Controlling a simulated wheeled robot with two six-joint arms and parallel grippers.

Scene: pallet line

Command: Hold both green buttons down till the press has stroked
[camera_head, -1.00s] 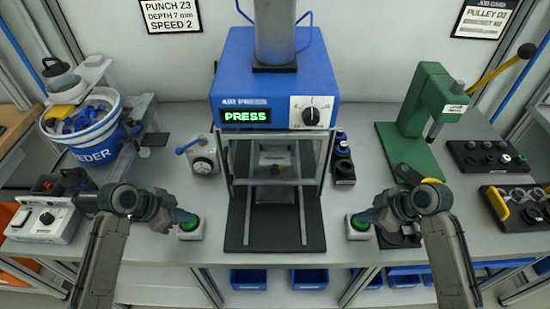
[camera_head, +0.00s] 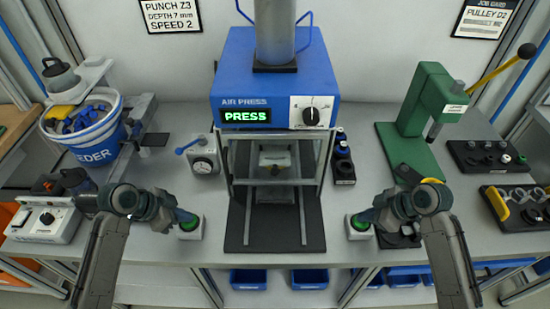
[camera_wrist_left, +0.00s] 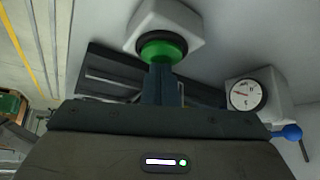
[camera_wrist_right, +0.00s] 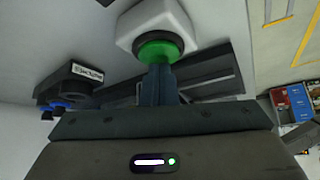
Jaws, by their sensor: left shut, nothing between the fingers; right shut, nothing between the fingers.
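The left green button (camera_head: 190,225) sits on a small white box left of the press. My left gripper (camera_head: 184,215) is shut, its fingertips against that button; the left wrist view shows the fingers (camera_wrist_left: 162,72) meeting the green cap (camera_wrist_left: 162,50). The right green button (camera_head: 360,225) sits on a matching box right of the press. My right gripper (camera_head: 367,215) is shut with its tips against it, as the right wrist view shows at the cap (camera_wrist_right: 158,50). How far the caps are pressed I cannot tell. The blue air press (camera_head: 275,75) shows PRESS in green on its display (camera_head: 246,116).
A clear-fronted guard frame (camera_head: 275,182) stands below the press head. A gauge box (camera_head: 203,158) is at its left, a bucket of blue parts (camera_head: 88,135) further left. A green hand press (camera_head: 425,110) and trays of parts (camera_head: 487,157) are at the right.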

